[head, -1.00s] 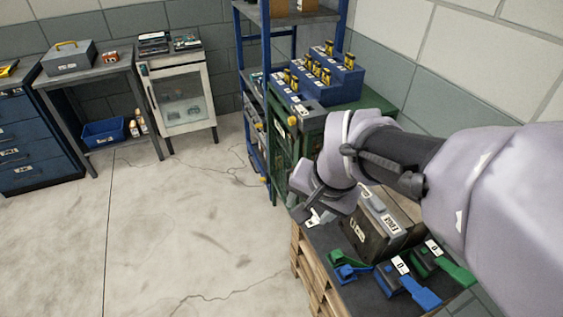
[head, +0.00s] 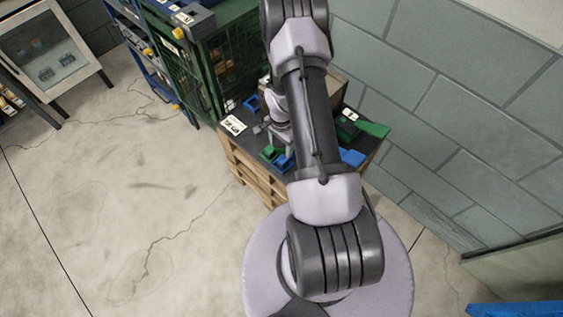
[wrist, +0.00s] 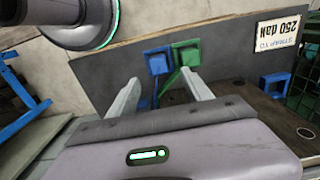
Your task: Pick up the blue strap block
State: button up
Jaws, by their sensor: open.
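A small blue block (wrist: 158,62) with a square, hollow-looking top lies on the dark bench top (wrist: 100,75) in the wrist view. A similar green block (wrist: 187,54) lies close against its right side. A second blue block (wrist: 272,84) lies apart at the right. In the head view the small blue block (head: 284,163) is partly behind my arm, beside the green one (head: 269,153). My gripper (wrist: 163,84) is open and empty above the bench, its fingers either side of the blue and green pair's lower part. I cannot tell its height.
A white sign reading 250 daN (wrist: 279,33) lies near the blocks. A larger green piece (head: 362,126) and blue piece (head: 352,157) lie right of my arm. A green mesh cage (head: 225,60) stands behind the bench. The floor at left is clear.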

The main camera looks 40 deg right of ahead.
aim_at(283, 159)
jog(key=f+b, duration=0.1)
jog(key=f, duration=0.3)
jog(key=f+b, duration=0.2)
jog(key=f, duration=0.3)
jog(key=shift+s+d, duration=0.15)
jog(key=shift+s, duration=0.05)
jog(key=shift+r, duration=0.15)
jog(key=shift+c, duration=0.5)
jog(key=shift+r, duration=0.1)
grip_shut()
